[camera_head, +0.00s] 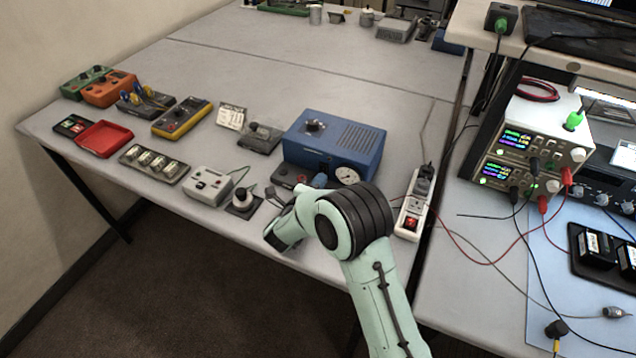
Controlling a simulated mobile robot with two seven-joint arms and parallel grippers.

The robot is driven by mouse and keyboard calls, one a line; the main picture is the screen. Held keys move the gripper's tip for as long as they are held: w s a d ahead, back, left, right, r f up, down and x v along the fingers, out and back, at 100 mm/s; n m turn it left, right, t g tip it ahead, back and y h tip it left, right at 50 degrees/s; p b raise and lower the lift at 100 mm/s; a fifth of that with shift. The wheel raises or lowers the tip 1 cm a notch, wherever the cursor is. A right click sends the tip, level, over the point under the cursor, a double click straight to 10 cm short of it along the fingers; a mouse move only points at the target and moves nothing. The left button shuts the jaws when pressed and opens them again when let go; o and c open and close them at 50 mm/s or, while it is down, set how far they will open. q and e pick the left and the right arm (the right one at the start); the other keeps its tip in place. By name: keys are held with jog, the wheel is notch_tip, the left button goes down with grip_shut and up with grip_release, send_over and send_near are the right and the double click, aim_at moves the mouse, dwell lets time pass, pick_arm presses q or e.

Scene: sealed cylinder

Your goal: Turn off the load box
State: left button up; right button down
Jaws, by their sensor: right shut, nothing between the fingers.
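My right gripper (275,197) is shut and empty, apart from the box, just in front of the dark unit. My left gripper is not in view.
A white power strip (413,215) with a red switch lies right of my arm. A grey switch box (208,184) and a small round-knobbed unit (242,199) stand left of my gripper. A yellow meter (182,117) lies farther left. The table's back half is mostly clear.

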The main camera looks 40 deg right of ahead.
jog(key=shift+d+f+b, duration=0.15)
jog(key=shift+f+b, duration=0.15)
jog(key=shift+b, duration=0.15)
jog(key=shift+r, duration=0.2)
jog(key=shift+a, duration=0.3)
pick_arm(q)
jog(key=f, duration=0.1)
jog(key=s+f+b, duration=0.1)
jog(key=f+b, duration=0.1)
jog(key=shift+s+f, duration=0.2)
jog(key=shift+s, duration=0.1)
pick_arm(e)
jog(key=v, duration=1.3)
jog(key=shift+s+d, duration=0.1)
jog(key=shift+s, duration=0.05)
